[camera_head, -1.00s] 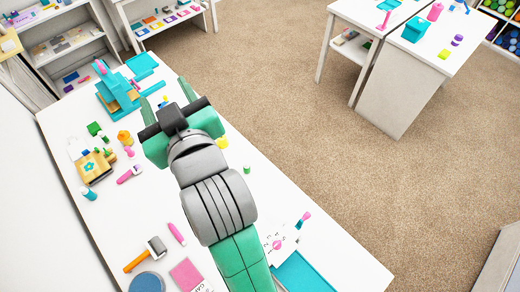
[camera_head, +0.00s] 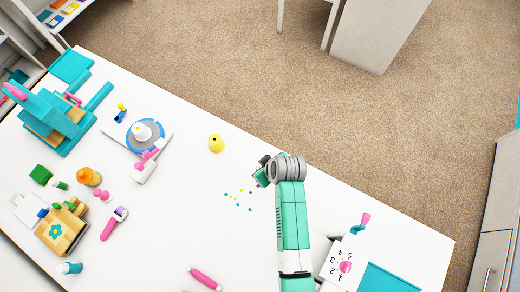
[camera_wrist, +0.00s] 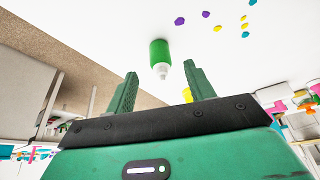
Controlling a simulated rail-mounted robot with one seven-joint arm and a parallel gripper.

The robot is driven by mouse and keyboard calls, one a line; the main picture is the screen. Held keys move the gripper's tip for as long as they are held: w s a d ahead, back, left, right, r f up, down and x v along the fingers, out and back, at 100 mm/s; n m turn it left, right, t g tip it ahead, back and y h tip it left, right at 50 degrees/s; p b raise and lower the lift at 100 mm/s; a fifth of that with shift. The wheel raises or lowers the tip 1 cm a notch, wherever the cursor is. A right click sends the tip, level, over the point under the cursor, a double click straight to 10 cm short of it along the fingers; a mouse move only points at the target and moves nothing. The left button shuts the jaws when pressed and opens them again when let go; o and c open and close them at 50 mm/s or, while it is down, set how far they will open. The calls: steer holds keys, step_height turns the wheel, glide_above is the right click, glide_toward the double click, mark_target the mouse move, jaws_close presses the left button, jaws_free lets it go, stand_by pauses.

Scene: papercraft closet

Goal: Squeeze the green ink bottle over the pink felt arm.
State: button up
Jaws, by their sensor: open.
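The green ink bottle (camera_wrist: 160,53), with a white nozzle, shows in the wrist view in front of my gripper (camera_wrist: 163,82). My gripper is open, its two dark green fingers apart on either side of the line to the bottle. The bottle seems just beyond the fingertips, with nothing held. In the head view my gripper (camera_head: 262,172) is low over the right half of the white table and hides this bottle. I cannot pick out the pink felt arm with certainty; several pink items lie on the table.
A teal press (camera_head: 60,110), a blue round stand (camera_head: 146,136) and a pink marker (camera_head: 205,278) are farther left.

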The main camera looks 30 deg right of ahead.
steer(key=b+x, duration=0.1)
steer(key=x, duration=0.4)
steer(key=shift+w+a+f, duration=0.1)
steer(key=shift+w+f, duration=0.1)
steer(key=shift+c, duration=0.2)
steer(key=c, duration=1)
